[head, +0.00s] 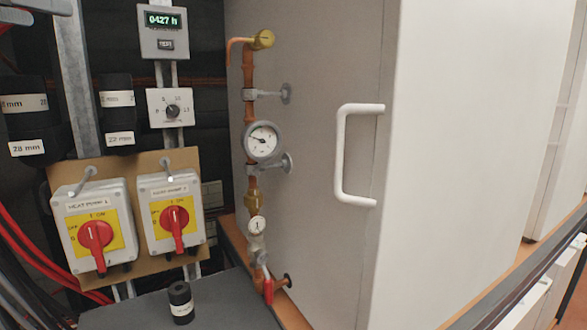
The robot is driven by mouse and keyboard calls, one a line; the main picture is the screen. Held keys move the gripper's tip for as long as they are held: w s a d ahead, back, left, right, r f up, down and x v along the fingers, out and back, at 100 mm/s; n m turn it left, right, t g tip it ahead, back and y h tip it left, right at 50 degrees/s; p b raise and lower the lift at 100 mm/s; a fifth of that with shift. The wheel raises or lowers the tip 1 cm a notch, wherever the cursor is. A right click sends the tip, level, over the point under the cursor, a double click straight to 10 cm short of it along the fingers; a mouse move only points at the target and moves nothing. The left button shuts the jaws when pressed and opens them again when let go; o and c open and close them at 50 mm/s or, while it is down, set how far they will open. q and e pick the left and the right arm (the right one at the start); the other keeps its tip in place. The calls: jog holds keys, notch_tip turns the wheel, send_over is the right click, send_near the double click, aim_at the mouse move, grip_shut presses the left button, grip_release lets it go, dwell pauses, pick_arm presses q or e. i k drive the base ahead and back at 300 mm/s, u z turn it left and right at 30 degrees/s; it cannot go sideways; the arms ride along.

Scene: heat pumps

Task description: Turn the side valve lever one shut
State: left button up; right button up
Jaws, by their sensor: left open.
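The red valve lever (268,288) is at the foot of the copper pipe run on the side of the grey cabinet. It hangs down, roughly in line with the pipe above it. A round tag marked 1 (257,226) sits on the pipe just above the valve. The exact valve body is small and partly hidden by the lever. I cannot make out either of my grippers in the head view, and nothing touches the lever.
A white handle (342,155) projects from the cabinet at right. Two red rotary switches (96,236) (175,219) are at left. A black cylinder (181,302) stands on a dark ledge (225,312).

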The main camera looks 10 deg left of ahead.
aim_at(262, 258)
jog(key=k, duration=0.85)
